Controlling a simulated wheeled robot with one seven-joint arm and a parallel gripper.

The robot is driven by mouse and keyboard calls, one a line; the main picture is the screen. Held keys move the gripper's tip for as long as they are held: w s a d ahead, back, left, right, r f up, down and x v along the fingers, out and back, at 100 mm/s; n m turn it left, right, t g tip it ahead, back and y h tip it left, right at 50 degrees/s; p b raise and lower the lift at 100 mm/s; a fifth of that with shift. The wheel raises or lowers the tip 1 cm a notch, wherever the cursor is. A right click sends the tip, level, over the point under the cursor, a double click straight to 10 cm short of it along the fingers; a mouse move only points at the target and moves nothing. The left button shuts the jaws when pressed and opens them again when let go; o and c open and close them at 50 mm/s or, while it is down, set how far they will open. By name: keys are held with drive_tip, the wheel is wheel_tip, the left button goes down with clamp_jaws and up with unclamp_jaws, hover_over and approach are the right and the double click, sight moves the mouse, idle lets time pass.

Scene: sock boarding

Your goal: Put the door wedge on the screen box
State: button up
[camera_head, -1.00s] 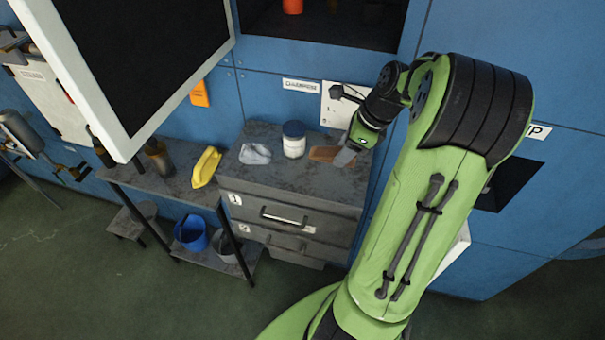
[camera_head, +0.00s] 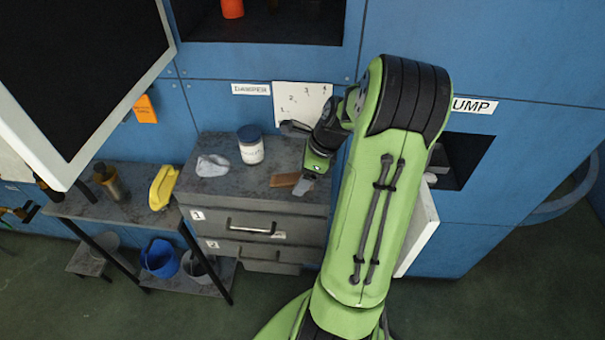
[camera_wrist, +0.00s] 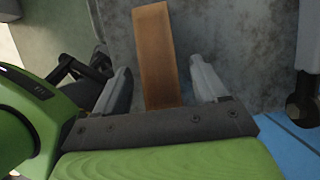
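The door wedge, a brown wooden piece (camera_head: 285,180), lies on top of the grey drawer cabinet (camera_head: 218,184). In the wrist view the wedge (camera_wrist: 154,40) runs up from between my fingers. My gripper (camera_head: 304,182) is just to the right of the wedge in the head view. In the wrist view my gripper (camera_wrist: 163,84) is open, with a finger on each side of the wedge and a visible gap at both. The wedge's near end is hidden by the gripper body. A large box with a black screen and white frame (camera_head: 150,84), likely the screen box, fills the upper left.
A white jar with a blue lid (camera_head: 251,150) and a grey cloth (camera_head: 212,165) stand on the cabinet left of the wedge. A yellow object (camera_head: 163,187) lies on the side shelf. A blue bucket (camera_head: 159,258) sits below. The blue wall rises behind.

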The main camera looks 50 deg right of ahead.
drive_tip(key=shift+r, duration=0.15)
drive_tip(key=p+v, duration=0.4)
drive_tip(key=v, duration=0.8)
drive_tip(key=a+r+n+h, duration=0.1)
drive_tip(key=a+r+n, duration=0.2)
drive_tip(key=a+n, duration=0.6)
drive_tip(key=a+r+n+h, duration=0.2)
drive_tip(key=a+r+n, duration=0.2)
drive_tip(key=a+n, duration=0.5)
drive_tip(key=s+a+n+t, duration=0.2)
drive_tip(key=s+a+n, duration=0.6)
drive_tip(key=s+n, duration=0.1)
drive_tip(key=shift+a+n+b, duration=0.3)
drive_tip(key=shift+n+b, duration=0.05)
drive_tip(key=shift+n, duration=0.35)
drive_tip(key=shift+d+r, duration=0.1)
